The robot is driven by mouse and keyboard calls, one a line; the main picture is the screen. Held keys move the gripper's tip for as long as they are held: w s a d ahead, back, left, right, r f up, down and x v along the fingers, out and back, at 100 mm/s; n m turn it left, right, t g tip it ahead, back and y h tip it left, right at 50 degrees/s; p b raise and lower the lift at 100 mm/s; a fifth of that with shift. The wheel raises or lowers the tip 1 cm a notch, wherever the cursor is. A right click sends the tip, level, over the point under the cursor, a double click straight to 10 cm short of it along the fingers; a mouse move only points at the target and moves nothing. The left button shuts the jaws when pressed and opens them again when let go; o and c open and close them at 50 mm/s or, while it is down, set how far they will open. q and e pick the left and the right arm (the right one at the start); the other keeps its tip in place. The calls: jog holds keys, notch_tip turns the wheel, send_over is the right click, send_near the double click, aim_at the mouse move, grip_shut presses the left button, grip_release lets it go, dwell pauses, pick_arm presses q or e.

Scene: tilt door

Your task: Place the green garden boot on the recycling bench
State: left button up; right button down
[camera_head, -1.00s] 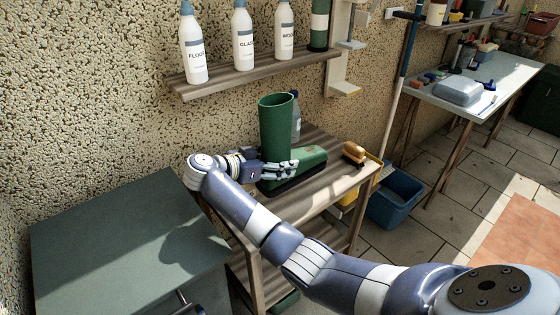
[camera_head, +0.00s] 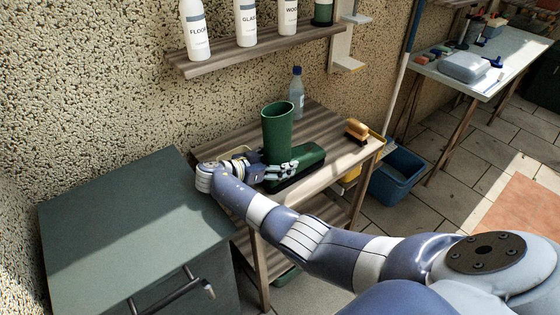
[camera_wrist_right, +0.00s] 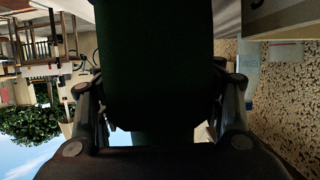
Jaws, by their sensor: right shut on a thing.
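The green garden boot (camera_head: 278,135) is upright over the wooden slatted bench (camera_head: 325,190), its toe pointing right. I cannot tell whether its sole touches the slats. My right gripper (camera_head: 281,175) is shut on the boot from the left side, low down near the ankle. In the right wrist view the dark boot (camera_wrist_right: 155,65) fills the middle, between the fingers (camera_wrist_right: 158,115) on both sides. No label shows which bench is the recycling one. My left gripper is not in view.
A clear bottle (camera_head: 297,92) stands behind the boot, and a wooden brush (camera_head: 357,130) lies to its right. A grey-green cabinet (camera_head: 120,220) with a bare top is at left. A shelf (camera_head: 255,50) of bottles hangs above. A blue bin (camera_head: 398,178) stands at right.

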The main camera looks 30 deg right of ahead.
aim_at(265, 164)
jog(key=shift+c, duration=1.6)
grip_release()
jog(key=b+v, duration=0.2)
jog(key=v, duration=0.5)
jog(key=shift+a+r, duration=0.1)
jog(key=shift+a, duration=0.1)
